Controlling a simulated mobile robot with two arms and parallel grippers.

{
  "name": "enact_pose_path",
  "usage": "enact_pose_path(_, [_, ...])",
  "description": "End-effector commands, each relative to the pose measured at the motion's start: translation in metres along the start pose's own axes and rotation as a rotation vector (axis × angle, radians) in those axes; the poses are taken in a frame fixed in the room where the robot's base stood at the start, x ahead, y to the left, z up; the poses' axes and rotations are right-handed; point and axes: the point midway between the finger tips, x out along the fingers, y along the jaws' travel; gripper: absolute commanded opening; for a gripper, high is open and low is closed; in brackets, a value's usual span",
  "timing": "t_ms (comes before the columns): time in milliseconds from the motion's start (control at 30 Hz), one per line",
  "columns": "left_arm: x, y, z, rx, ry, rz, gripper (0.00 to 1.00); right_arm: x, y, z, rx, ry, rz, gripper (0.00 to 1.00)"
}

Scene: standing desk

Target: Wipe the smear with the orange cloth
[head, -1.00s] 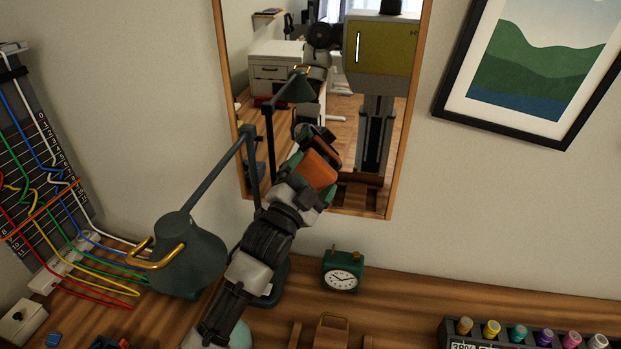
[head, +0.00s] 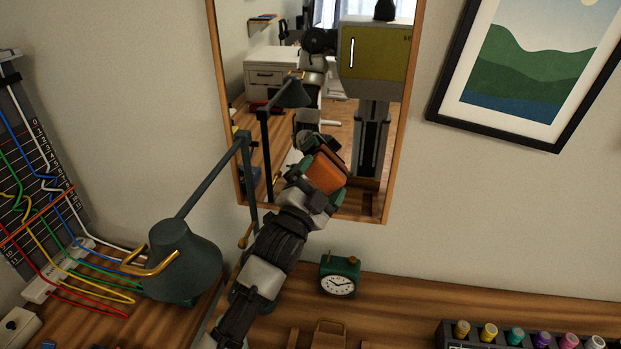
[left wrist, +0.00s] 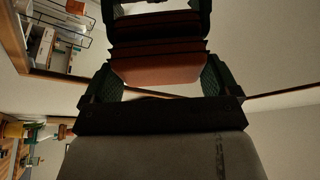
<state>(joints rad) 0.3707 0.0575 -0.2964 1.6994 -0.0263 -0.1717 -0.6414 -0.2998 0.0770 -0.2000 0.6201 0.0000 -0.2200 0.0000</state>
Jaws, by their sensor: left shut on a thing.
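The orange cloth (head: 327,174) is a folded pad held in my left gripper (head: 322,165), in front of the lower part of the wall mirror (head: 340,120). In the left wrist view, the cloth (left wrist: 160,70) shows reddish brown between the dark green fingers of the left gripper (left wrist: 155,85), which is shut on it. I cannot tell whether the cloth touches the glass. I cannot make out the smear for certain; the gripper and cloth cover part of the lower mirror. My right gripper is not in view.
A dark desk lamp (head: 182,260) stands left of my left arm, its thin arm close to the mirror's left edge. A green clock (head: 339,276) is on the desk below the mirror. A framed picture (head: 530,70) hangs at right; colored bottles (head: 515,336) stand below.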

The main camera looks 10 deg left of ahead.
Motion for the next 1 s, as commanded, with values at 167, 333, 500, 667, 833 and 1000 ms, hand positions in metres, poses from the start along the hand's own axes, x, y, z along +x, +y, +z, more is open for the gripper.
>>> enact_pose_path(167, [0.003, 0.009, -0.009, -0.001, 0.000, 0.000, 0.71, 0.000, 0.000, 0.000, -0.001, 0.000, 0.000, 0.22])
enact_pose_path(333, [0.006, 0.010, -0.009, 0.001, -0.001, 0.000, 0.71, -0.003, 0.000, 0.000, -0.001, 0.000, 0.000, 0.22])
enact_pose_path(500, [0.005, 0.005, -0.004, 0.003, -0.002, 0.000, 0.71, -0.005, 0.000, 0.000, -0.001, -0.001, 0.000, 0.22])
enact_pose_path(667, [0.002, -0.006, 0.006, 0.005, -0.002, 0.000, 0.71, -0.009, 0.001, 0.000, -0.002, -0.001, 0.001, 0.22])
enact_pose_path(833, [-0.001, -0.016, 0.016, 0.004, -0.003, -0.001, 0.71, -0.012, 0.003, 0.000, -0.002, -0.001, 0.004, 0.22])
enact_pose_path(1000, [-0.003, -0.020, 0.020, 0.003, -0.003, -0.001, 0.71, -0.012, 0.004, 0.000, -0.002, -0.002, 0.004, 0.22])
